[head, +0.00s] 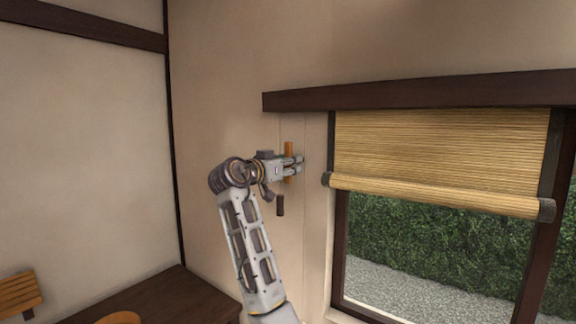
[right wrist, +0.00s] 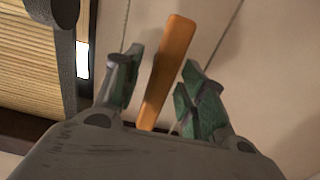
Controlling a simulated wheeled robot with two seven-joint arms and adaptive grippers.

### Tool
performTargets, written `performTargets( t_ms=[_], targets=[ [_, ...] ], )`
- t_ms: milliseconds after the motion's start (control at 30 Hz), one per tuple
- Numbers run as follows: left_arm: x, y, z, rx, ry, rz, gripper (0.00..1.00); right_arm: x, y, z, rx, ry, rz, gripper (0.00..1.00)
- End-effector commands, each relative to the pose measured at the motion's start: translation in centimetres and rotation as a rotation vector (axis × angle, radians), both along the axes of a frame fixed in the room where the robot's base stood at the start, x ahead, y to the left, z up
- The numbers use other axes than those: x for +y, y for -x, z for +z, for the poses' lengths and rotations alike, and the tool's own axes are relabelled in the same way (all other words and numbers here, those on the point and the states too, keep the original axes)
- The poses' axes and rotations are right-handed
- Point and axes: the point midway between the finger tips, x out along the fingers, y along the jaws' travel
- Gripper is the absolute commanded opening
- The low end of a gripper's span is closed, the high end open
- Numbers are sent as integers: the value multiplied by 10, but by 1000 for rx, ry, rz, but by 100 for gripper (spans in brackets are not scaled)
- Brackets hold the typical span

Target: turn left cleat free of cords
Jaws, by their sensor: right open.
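The left cleat (head: 288,150) is an orange-brown wooden bar, upright on the wall panel just left of the window. In the right wrist view the cleat (right wrist: 168,65) stands between the two fingers, its far end sticking out beyond them. My right gripper (head: 296,166) is at the cleat in the head view. Its green-padded fingers (right wrist: 162,90) are open, one on each side of the bar, with a gap visible on the right. A thin pale cord (right wrist: 176,127) shows near the cleat's lower part. A dark tassel (head: 280,205) hangs below. My left gripper is not in view.
A bamboo blind (head: 440,150), partly rolled up, hangs in the window right of the gripper. Its rolled lower edge (head: 440,197) ends near the panel. A dark beam (head: 420,92) runs above. A dark table (head: 160,300) is at the lower left.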

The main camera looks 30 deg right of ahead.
Motion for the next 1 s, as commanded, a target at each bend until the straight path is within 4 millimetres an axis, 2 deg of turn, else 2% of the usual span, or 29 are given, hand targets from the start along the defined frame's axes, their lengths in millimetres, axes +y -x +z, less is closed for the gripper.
performTargets(
  t_ms=[167, 367, 1000],
  targets=[
    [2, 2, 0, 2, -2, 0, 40, 1, 1, 1, -1, 1, 0, 41],
    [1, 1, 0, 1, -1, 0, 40, 12, 4, 1, -1, 1, 2, 41],
    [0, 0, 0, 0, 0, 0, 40, 92, 38, 0, -1, 0, 2, 41]
  ],
)
